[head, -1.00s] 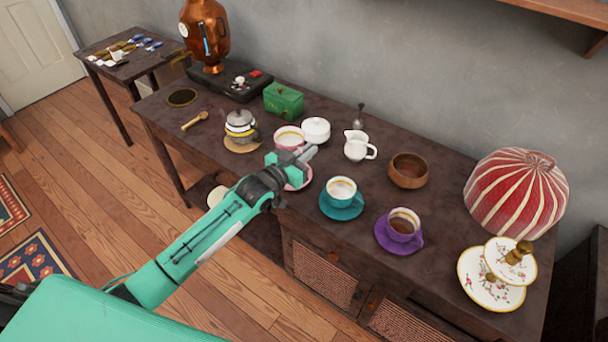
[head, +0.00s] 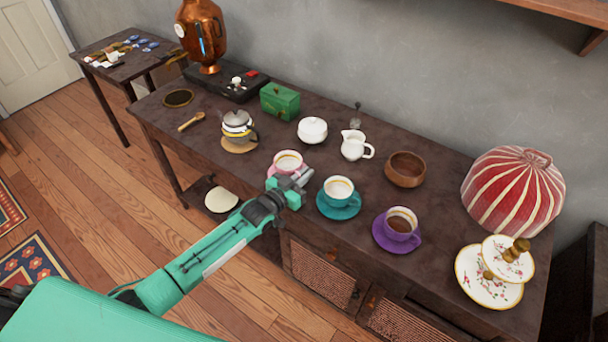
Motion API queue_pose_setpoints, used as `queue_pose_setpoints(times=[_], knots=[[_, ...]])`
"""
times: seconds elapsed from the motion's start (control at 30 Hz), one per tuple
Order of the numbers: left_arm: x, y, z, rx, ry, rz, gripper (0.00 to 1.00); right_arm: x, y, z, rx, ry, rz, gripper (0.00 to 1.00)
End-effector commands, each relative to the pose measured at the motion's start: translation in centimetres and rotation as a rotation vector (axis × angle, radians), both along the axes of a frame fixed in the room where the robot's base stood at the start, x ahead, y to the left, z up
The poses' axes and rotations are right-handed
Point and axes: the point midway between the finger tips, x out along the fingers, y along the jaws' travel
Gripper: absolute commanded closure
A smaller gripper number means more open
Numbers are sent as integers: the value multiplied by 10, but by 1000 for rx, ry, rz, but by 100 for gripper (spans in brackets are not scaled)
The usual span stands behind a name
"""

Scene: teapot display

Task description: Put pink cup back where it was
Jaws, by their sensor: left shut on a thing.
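The pink cup (head: 287,161) is near the front edge of the table, left of the teal cup, with a pale drink inside and looking upright. My left gripper (head: 301,177) is shut on it at its front right side; the fingers hide part of the cup. The pink saucer (head: 270,171) shows only as a thin pink edge at the cup's lower left. The gripper hides most of the saucer, so I cannot tell whether the cup touches it. My right gripper is out of view.
The teal cup on its saucer (head: 338,208) stands close to the right of my gripper. The purple cup (head: 402,222) is further right. The table between cup and sugar bowl is clear.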

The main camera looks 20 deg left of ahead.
Motion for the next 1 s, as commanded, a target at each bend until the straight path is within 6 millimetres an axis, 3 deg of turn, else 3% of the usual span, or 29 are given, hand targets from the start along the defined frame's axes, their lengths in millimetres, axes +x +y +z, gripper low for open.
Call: queue_pose_setpoints(times=[0.03,0.1,0.17,0.53,0.67,1.0], knots=[[0,0,-3,0,-1,0,100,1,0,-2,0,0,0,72],[0,0,-2,0,0,0,82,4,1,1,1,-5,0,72],[0,0,-2,0,0,0,72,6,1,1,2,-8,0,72],[0,0,4,0,0,0,72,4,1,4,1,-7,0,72],[-15,7,-1,1,2,0,72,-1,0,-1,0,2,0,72],[-73,34,-1,1,2,0,72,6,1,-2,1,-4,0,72]])
